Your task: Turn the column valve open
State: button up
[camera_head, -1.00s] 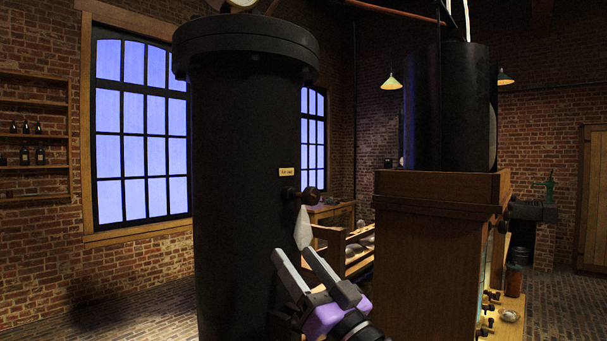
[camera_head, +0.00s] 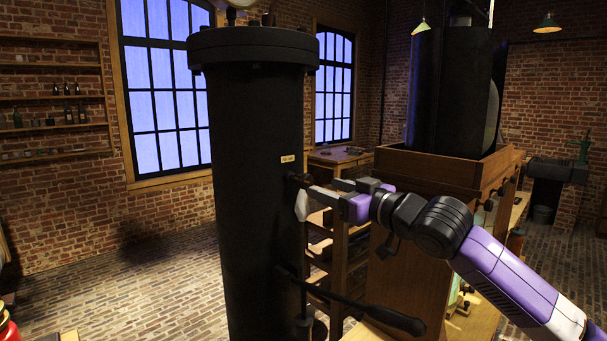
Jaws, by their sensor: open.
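The black column (camera_head: 250,210) stands upright left of centre, with a small pale label (camera_head: 287,159) on its side. Just below the label the column valve (camera_head: 296,180), a small dark knob, sticks out to the right. My gripper (camera_head: 320,190) comes in from the right at the valve's height, its grey fingers pointing left. The fingers are open, with their tips at or very near the valve. Whether they touch it or reach around it I cannot tell. A whitish bag-like thing (camera_head: 302,206) hangs just below the valve.
A black-handled lever (camera_head: 380,312) sticks out low on the column's right, below my arm. A wooden cabinet (camera_head: 440,172) bearing a large dark cylinder (camera_head: 450,95) stands behind my arm. A wooden table (camera_head: 340,158) is farther back. The brick floor at left is open.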

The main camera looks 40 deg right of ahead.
aim_at(310, 182)
jog(key=w+p, duration=0.2)
jog(key=w, duration=0.5)
jog(key=shift+w+d+p, duration=0.15)
jog(key=shift+w+p, duration=0.15)
jog(key=shift+p, duration=0.05)
jog(key=shift+c, duration=0.2)
grip_shut()
jog(key=shift+f+n+b, duration=0.2)
jog(key=shift+n+b, duration=0.1)
jog(key=shift+b, duration=0.25)
jog(key=shift+f+n+b, duration=0.15)
jog(key=shift+n+b, duration=0.85)
jog(key=shift+b, duration=0.1)
jog(key=shift+r+n+b, duration=0.3)
jog(key=shift+n+b, duration=0.4)
jog(key=shift+n, duration=0.3)
